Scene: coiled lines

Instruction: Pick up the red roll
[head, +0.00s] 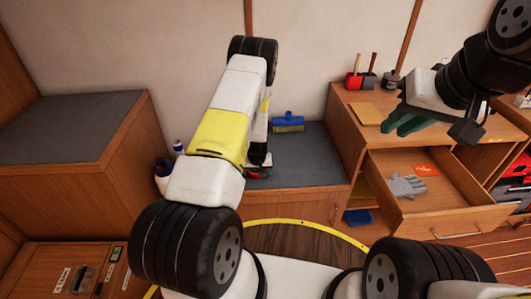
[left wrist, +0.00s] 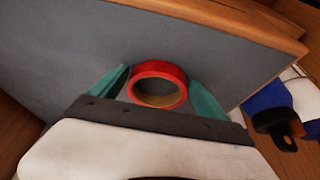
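The red roll (left wrist: 160,73) is a ring of red tape with a tan inside. In the left wrist view it sits between the two teal fingers of my left gripper (left wrist: 158,88), against the grey top of the low cabinet. The fingers are apart, one on each side of it, with narrow gaps. In the head view only a bit of the red roll (head: 259,173) shows beyond my left arm; the left fingers are mostly hidden there. My right gripper (head: 408,122), with teal fingers that look apart, is empty above the drawer cabinet at right.
A blue brush (head: 288,122) lies behind on the grey-topped low cabinet (head: 310,160). White-and-blue bottles (head: 163,175) stand left of my arm. At right, a drawer (head: 440,196) is open with grey gloves (head: 407,186) inside. Red and dark-handled tools (head: 354,80) stand on the cabinet above.

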